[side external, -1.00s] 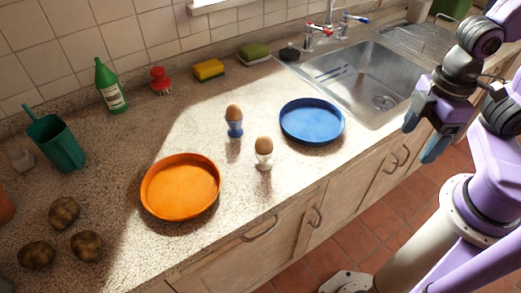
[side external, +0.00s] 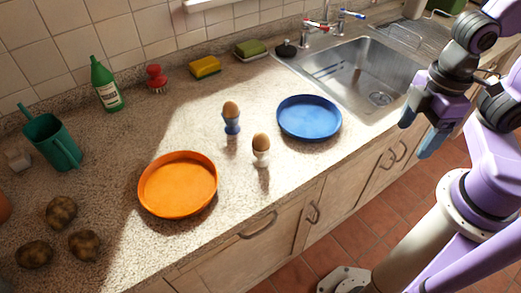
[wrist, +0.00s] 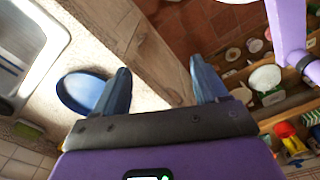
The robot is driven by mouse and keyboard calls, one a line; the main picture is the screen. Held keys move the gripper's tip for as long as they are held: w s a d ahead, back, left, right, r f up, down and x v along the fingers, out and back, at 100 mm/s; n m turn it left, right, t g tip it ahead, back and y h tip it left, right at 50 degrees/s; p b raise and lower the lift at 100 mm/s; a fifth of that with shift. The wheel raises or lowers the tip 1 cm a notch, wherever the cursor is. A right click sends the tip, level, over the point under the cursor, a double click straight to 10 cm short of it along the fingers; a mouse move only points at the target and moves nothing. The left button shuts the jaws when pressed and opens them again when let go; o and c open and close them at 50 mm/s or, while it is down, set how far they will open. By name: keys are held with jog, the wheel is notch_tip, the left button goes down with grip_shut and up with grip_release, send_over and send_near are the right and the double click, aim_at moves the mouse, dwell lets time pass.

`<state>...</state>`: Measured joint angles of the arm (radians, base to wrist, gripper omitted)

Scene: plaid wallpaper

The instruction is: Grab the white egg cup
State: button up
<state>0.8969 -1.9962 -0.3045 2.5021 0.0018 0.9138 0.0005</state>
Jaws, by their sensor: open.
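The white egg cup (side external: 261,160) stands upright on the counter with a brown egg (side external: 261,143) in it. It is near the front edge, between the orange plate and the blue plate. A blue egg cup (side external: 232,127) with a brown egg (side external: 231,108) stands behind it to the left. My gripper (side external: 417,131) is open and empty at the right, in front of the sink, well away from both cups. In the wrist view my gripper (wrist: 162,83) has its blue fingers spread with nothing between them. Neither egg cup can be made out there.
An orange plate (side external: 178,184) lies left of the cups and a blue plate (side external: 309,117) right of them; it also shows in the wrist view (wrist: 82,92). The sink (side external: 365,75) is at the back right.

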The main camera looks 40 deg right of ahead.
jog(key=shift+o, duration=0.2)
notch_tip(320, 180, up, 6)
jog(key=m, duration=1.4)
send_over(263, 133)
notch_tip(263, 133, down, 13)
jog(key=shift+r, duration=0.15)
jog(key=shift+w+a+f, duration=0.1)
jog(key=shift+f, duration=2.45)
jog(key=c, duration=1)
